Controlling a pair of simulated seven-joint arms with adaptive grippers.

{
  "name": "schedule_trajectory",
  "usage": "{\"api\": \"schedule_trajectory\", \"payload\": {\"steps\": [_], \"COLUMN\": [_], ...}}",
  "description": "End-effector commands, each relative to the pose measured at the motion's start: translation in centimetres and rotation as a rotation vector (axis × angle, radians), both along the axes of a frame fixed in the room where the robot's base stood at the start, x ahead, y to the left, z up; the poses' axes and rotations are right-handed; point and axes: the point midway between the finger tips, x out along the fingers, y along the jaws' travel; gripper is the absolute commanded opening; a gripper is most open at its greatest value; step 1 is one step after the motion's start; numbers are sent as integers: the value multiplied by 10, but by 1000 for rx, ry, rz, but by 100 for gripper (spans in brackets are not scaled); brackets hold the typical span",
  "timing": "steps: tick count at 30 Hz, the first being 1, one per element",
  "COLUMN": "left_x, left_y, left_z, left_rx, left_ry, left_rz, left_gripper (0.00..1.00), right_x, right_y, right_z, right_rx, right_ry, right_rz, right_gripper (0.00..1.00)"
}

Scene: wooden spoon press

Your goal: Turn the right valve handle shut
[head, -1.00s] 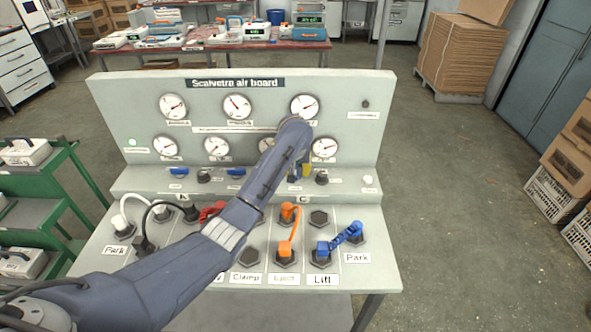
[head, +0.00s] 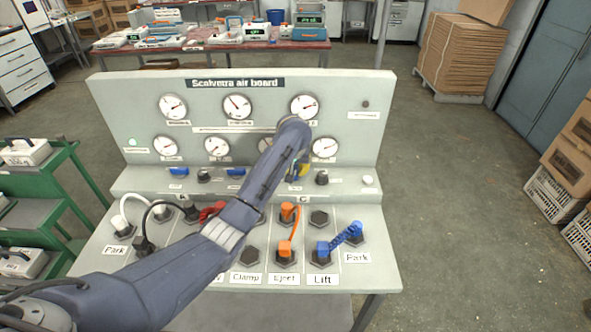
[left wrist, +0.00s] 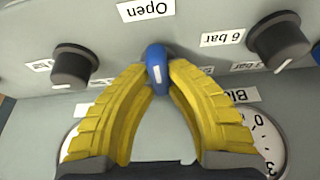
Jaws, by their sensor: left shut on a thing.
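The right valve handle (left wrist: 157,68) is blue with a white mark. In the left wrist view it stands upright in the picture between my yellow fingertips, just below an upside-down "Open" label (left wrist: 146,9). My left gripper (left wrist: 157,82) is shut on it, one finger on each side. In the head view my left gripper (head: 299,174) is at the ledge of the air board, and my forearm and wrist largely hide the handle. Two other blue handles, the left one (head: 179,171) and the middle one (head: 236,172), lie sideways on the same ledge. My right gripper is not in view.
Black knobs stand on both sides of the handle, one to the right (head: 321,177). Gauges (head: 304,106) line the upright panel. Coloured hoses, such as the orange one (head: 296,228) and blue one (head: 346,237), loop over the sockets below.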

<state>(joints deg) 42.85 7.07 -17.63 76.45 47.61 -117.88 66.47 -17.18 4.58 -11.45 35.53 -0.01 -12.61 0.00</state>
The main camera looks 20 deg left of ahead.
Motion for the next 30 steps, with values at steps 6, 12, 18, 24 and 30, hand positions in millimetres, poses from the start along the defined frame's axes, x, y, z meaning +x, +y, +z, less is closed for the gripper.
{"api": "schedule_trajectory", "payload": {"steps": [6, 12, 18, 24, 30], "left_x": [0, 0, 0, 0, -1], "left_y": [0, -1, -2, -2, -3], "left_z": [0, 0, 0, 0, 0], "left_rx": [0, 0, 1, 1, 1], "left_ry": [0, 0, 1, 0, 2], "left_rz": [-138, -325, -515, -704, -887], "left_gripper": [0, 0, 0, 0, 0], "right_x": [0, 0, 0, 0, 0], "right_y": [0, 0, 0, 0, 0], "right_z": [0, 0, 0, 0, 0], "right_rx": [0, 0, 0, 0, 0], "right_ry": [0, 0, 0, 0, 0], "right_rz": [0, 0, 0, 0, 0], "right_gripper": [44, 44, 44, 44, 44]}}
